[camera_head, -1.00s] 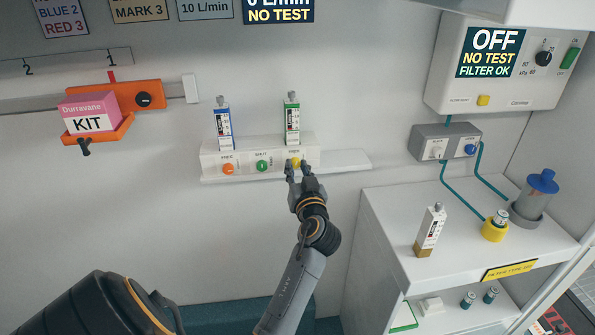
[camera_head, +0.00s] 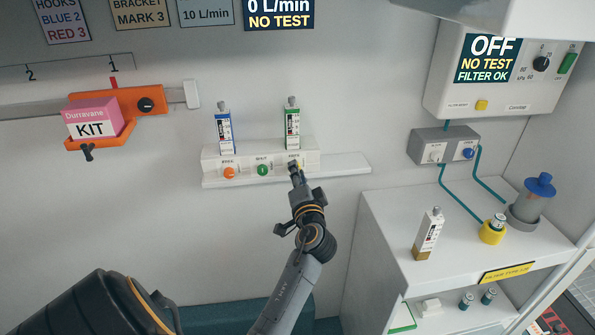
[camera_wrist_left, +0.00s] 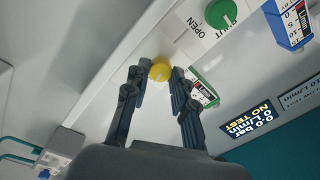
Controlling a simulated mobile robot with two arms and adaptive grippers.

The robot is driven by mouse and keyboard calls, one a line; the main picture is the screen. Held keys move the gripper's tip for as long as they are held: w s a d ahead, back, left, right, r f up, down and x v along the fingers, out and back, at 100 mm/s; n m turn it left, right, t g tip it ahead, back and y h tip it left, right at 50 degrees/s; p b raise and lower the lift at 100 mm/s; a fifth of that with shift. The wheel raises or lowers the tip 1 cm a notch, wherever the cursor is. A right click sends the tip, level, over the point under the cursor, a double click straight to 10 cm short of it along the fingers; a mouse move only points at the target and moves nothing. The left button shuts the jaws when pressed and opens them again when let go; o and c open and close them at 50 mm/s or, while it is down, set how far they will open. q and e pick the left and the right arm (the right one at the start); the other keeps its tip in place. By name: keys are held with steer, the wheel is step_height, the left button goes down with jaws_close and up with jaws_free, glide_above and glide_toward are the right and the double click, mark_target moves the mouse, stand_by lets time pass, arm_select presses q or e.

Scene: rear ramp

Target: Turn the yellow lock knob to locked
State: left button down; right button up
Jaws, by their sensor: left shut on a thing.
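The yellow lock knob (camera_wrist_left: 160,70) is on the front of a white wall unit, at the right end of a row of knobs. In the wrist view it sits between the fingertips of my left gripper (camera_wrist_left: 158,76), which is shut on it. In the head view my left gripper (camera_head: 296,170) reaches up to the unit, and its fingers hide most of the knob. My right gripper is not in view.
A green knob (camera_head: 263,170) and an orange knob (camera_head: 229,173) share the white unit (camera_head: 211,160). A white cabinet (camera_head: 385,215) stands at the right.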

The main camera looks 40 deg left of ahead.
arm_select(q)
steer(key=shift+r+m+p, duration=0.2)
steer(key=shift+m+p, duration=0.2)
steer(key=shift+m, duration=0.9)
steer(key=c, duration=1.3)
jaws_free()
steer(key=shift+o, duration=1)
steer(key=shift+w+f, duration=0.1)
steer(key=shift+f, duration=0.05)
steer(key=v, duration=1.2)
